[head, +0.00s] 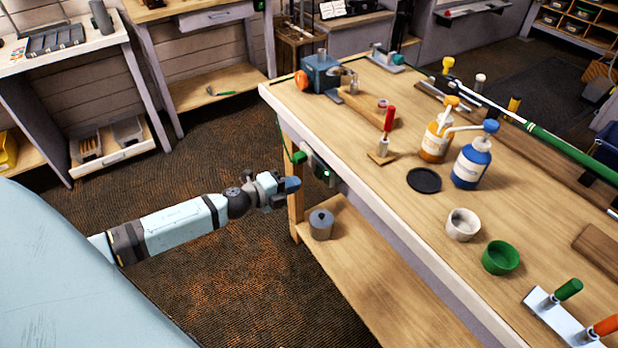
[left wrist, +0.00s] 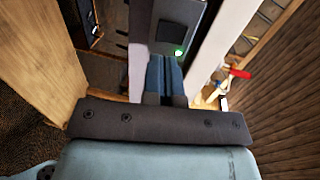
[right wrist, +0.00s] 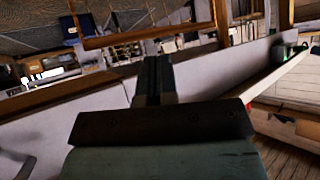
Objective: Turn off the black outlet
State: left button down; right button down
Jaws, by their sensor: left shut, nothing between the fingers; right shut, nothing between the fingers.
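The outlet (head: 318,168) is a dark box on the bench's left side edge, with a small green light lit on its face. In the left wrist view the outlet (left wrist: 177,14) shows as a grey plate with a dark switch (left wrist: 172,36) and the green light just below it. My left gripper (head: 294,184) is shut and empty, its tips close to the outlet; in the left wrist view (left wrist: 165,60) they point just below the switch. I cannot tell whether they touch it. My right gripper (right wrist: 155,60) is shut and empty, away from the outlet.
A grey cylinder (head: 321,224) stands on the lower shelf. The floor left of the bench is clear.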

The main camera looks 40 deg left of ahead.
aim_at(316, 176)
pick_arm(q)
jog(key=x, duration=0.4)
jog(key=shift+w, duration=0.15)
jog(key=shift+w+d+f, duration=0.15)
jog(key=shift+w+d, duration=0.15)
jog(key=shift+w, duration=0.25)
